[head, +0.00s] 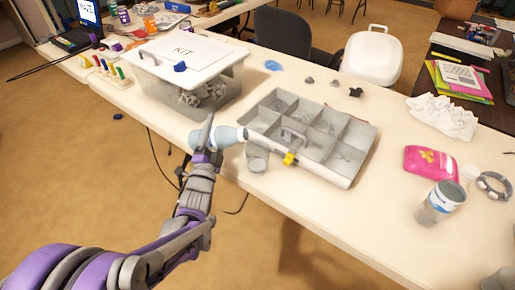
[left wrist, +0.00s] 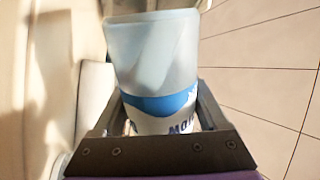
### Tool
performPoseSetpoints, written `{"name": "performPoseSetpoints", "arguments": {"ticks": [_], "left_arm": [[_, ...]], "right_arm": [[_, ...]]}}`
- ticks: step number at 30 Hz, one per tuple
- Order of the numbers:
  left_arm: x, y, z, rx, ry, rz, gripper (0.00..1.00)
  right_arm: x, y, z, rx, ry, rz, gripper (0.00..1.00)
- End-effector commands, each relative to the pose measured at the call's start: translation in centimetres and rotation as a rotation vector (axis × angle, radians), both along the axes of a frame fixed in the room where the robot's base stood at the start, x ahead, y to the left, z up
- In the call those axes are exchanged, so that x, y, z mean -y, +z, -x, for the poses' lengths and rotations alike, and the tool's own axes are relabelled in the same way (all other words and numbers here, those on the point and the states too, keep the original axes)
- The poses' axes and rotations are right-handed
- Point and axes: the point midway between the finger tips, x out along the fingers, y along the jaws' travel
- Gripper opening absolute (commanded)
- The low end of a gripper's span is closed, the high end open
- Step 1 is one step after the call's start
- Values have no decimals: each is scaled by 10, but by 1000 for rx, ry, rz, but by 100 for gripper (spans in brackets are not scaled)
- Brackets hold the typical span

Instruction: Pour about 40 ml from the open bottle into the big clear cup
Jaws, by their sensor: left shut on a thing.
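My left gripper (head: 206,150) is shut on the pale blue bottle (head: 228,136), which lies tilted almost flat with its narrow end to the right. In the left wrist view the bottle (left wrist: 152,50) shows a translucent body and a blue and white label between the fingers. A clear cup (head: 257,160) stands upright near the table's front edge, just below and right of the bottle's narrow end. I cannot see liquid flowing or a level in the cup. My right gripper is not in view.
A grey compartment tray (head: 345,180) stands right beside the cup, with a yellow clip on its front edge. A lidded KIT box (head: 160,95) is behind the bottle. A labelled container (head: 440,203) and pink pouch (head: 431,163) stand right. The front middle table is clear.

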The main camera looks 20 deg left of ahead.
Motion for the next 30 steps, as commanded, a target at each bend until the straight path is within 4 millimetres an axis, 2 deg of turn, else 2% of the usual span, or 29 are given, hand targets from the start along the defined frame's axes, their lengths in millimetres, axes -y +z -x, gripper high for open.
{"name": "performPoseSetpoints", "arguments": {"ticks": [8,14,18,27,30], "left_arm": [[0,-1,0,0,0,8,14],[4,-8,0,3,-3,109,14],[10,-17,-1,4,-4,237,14],[23,-5,-1,8,-5,536,14],[17,-2,-1,11,-4,702,14]], "right_arm": [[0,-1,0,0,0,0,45],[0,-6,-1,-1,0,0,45],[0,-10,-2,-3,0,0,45],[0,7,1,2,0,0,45],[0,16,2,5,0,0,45]]}}
